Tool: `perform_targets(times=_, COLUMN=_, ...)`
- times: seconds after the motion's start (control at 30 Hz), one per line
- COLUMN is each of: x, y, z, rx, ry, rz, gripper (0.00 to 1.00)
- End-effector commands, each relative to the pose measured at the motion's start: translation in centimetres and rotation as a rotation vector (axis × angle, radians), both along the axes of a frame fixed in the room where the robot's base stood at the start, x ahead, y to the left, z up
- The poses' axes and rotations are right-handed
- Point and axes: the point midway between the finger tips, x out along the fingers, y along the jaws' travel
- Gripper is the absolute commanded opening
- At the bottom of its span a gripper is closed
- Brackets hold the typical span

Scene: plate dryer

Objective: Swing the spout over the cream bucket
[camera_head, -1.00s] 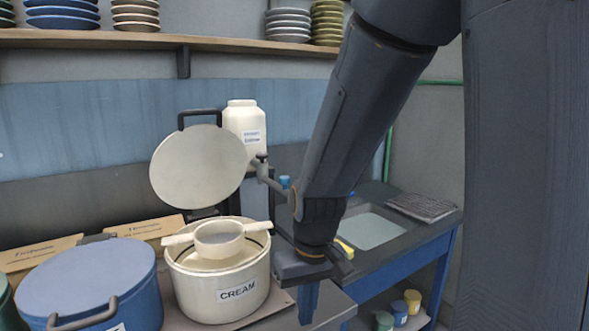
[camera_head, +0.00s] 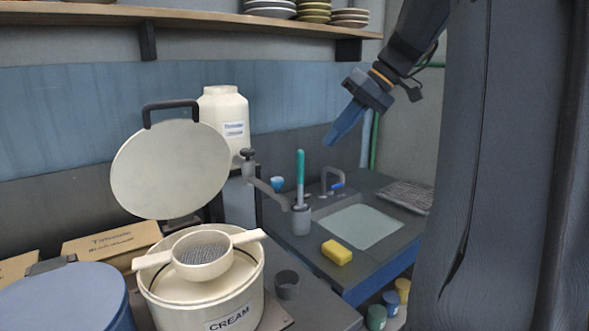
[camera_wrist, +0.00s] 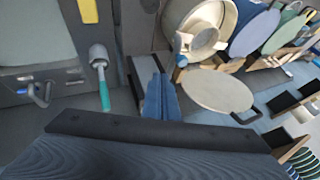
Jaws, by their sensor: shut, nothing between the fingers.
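The cream bucket (camera_head: 222,306), labelled CREAM, stands at the lower middle. A handled strainer (camera_head: 203,271) lies across its open top. A pale round lid (camera_head: 170,172) with a dark handle stands raised behind it. The grey spout (camera_head: 268,190) comes from the tap (camera_head: 248,165) at the white container (camera_head: 228,112) and points right and forward, to the right of the bucket. My gripper (camera_head: 331,141) is shut and empty, in the air above and right of the spout. In the wrist view the shut fingers (camera_wrist: 160,80) show beside the lid (camera_wrist: 215,92), with the bucket (camera_wrist: 197,22) beyond.
A grey cup with a green-handled brush (camera_head: 300,180) stands close by the spout's end. A small dark cup (camera_head: 287,284) stands right of the bucket. A yellow sponge (camera_head: 337,252) lies by the sink (camera_head: 362,226). A blue bucket (camera_head: 65,300) stands left.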

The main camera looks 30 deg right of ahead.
Motion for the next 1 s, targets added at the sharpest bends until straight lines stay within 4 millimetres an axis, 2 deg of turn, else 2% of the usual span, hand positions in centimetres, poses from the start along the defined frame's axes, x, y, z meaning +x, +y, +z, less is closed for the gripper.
perform_targets(times=0.27, x=0.5, y=0.8, z=-1.3, rx=0.001, ry=0.004, rz=0.000, gripper=0.00)
perform_targets(times=0.73, x=3.4, y=4.9, z=-8.4, rx=0.001, ry=0.006, rz=-0.002, gripper=0.00)
perform_targets(times=0.87, x=3.2, y=6.9, z=-8.1, rx=0.000, ry=0.003, rz=-0.002, gripper=0.00)
perform_targets(times=1.0, x=3.3, y=8.1, z=-8.3, rx=-0.001, ry=0.002, rz=-0.003, gripper=0.00)
